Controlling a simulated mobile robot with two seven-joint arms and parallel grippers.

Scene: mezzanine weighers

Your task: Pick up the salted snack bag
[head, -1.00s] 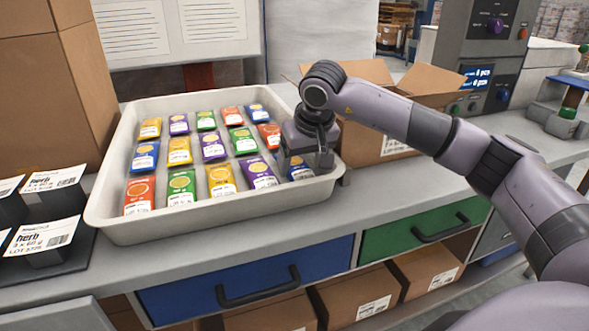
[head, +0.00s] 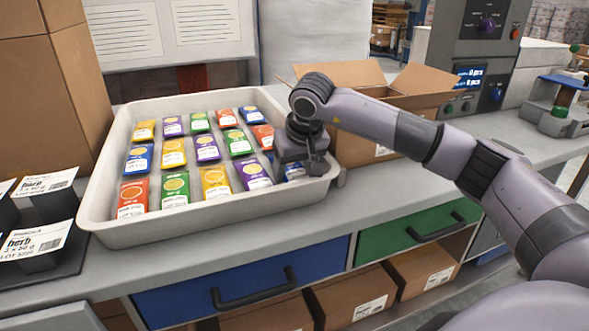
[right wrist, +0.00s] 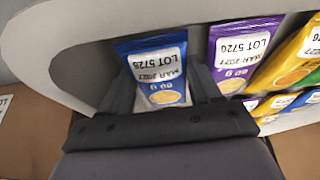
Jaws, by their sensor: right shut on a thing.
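My right gripper (head: 303,165) is down in the near right corner of the white tray (head: 200,226). It is shut on a blue snack bag (head: 291,172), which the arm and hand partly hide in the head view. In the right wrist view the blue bag (right wrist: 160,60) stands between the two fingers (right wrist: 163,88), its white label showing LOT 5726, MAR 2027 and 60 g. The flavour name cannot be read, so I cannot confirm that it is salted. My left gripper is not in view.
Rows of orange, green, yellow, purple and blue bags fill the tray; a purple bag (head: 253,174) is beside the held one. An open carton (head: 400,108) stands behind my right forearm. Herb-labelled holders (head: 38,240) are at left. The counter front is clear.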

